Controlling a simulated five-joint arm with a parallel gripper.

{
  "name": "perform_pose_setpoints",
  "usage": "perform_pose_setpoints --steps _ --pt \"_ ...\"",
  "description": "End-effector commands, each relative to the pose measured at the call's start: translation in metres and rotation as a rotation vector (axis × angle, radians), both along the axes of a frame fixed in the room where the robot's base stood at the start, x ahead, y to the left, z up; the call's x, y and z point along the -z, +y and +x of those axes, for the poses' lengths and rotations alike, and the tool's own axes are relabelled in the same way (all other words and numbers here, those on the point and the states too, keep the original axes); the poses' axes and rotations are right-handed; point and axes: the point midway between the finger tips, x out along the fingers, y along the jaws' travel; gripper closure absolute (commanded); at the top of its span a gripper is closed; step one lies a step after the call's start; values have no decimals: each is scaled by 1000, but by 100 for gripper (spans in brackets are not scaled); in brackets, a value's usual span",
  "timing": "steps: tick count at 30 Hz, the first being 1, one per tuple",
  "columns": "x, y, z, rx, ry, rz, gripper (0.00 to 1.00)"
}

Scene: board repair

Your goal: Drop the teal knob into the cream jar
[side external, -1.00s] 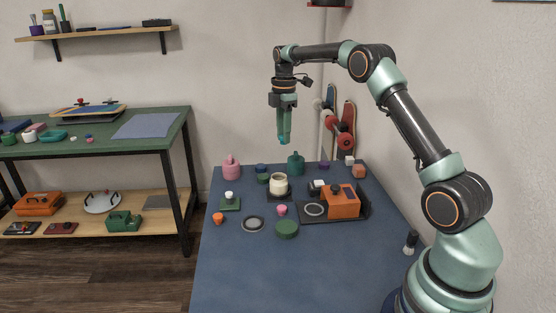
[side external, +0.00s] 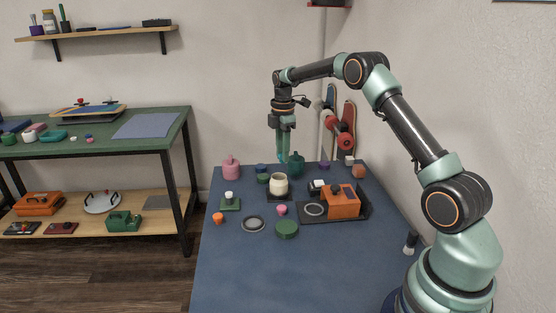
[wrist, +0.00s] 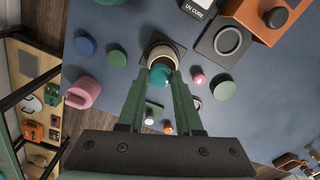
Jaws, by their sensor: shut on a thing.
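My gripper (side external: 283,154) points straight down above the cream jar (side external: 279,185) in the side view, and its green fingers are shut on the teal knob (wrist: 159,78). In the wrist view the knob sits between the fingertips (wrist: 160,86), just in front of the jar's open mouth. The cream jar also shows in the wrist view (wrist: 159,52), partly covered by the knob, on a dark square base. In the side view the knob is small at the fingertips, with a gap between it and the jar's rim.
A pink pot (side external: 231,170) and a teal pot (side external: 296,165) stand behind the jar. An orange box (side external: 341,203) sits on a black tray to the right. A pink knob (side external: 282,210), a green disc (side external: 287,229) and a grey ring (side external: 253,224) lie in front. The near blue tabletop is clear.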

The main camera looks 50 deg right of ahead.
Motion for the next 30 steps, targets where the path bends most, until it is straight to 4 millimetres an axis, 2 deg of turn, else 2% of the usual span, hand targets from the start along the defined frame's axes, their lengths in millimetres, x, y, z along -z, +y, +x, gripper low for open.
perform_pose_setpoints --steps 2,3,5,17,23,30 --pt "0 0 0 0 0 0 100" --pt "0 0 0 0 0 0 55" --pt "0 0 0 0 0 0 32" --pt "-5 0 0 0 -1 0 31" --pt "-34 0 1 0 -5 -2 31" --pt "-85 0 1 0 -5 -2 31"
